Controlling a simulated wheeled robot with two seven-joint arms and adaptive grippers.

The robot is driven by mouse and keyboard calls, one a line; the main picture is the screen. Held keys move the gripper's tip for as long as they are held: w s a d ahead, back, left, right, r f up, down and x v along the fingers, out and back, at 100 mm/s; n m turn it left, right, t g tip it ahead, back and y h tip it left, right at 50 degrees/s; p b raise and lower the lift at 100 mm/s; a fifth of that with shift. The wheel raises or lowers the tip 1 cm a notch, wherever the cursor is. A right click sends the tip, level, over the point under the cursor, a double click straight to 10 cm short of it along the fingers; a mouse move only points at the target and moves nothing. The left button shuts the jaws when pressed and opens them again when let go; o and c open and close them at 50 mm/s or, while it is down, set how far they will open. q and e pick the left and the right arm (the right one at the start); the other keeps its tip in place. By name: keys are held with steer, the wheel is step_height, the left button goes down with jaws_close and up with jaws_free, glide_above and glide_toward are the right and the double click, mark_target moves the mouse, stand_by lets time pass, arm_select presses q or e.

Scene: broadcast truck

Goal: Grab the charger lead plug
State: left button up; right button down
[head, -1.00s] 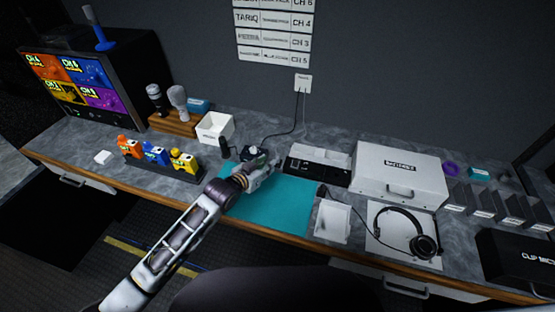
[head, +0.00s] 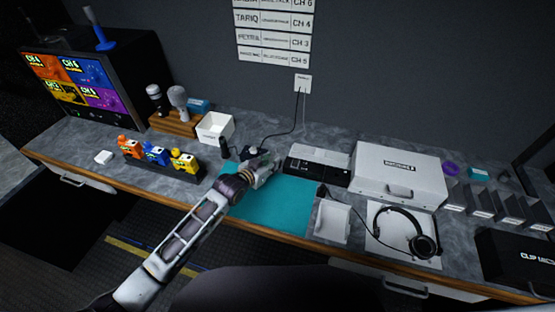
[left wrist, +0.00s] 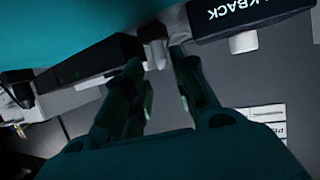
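The charger lead (head: 294,124) is a thin black cable that hangs from the wall socket and runs down to the counter. Its lower end is by a small dark item with a pale top (head: 251,151), behind the teal mat. My left gripper (head: 268,168) is low over the mat's back edge, close to that end. In the left wrist view its two fingers (left wrist: 157,60) are apart. A pale grey piece (left wrist: 154,38), possibly the plug, shows at the gap between the fingertips. I cannot tell whether they touch it. My right gripper is not in view.
A black and white unit (head: 318,166) stands right of the gripper, with a white case (head: 398,175) beyond it. A white open box (head: 214,127) and colored packs (head: 156,156) are left. The teal mat (head: 285,208) is mostly bare.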

arm_select(q)
steer(key=shift+x, duration=2)
jaws_close()
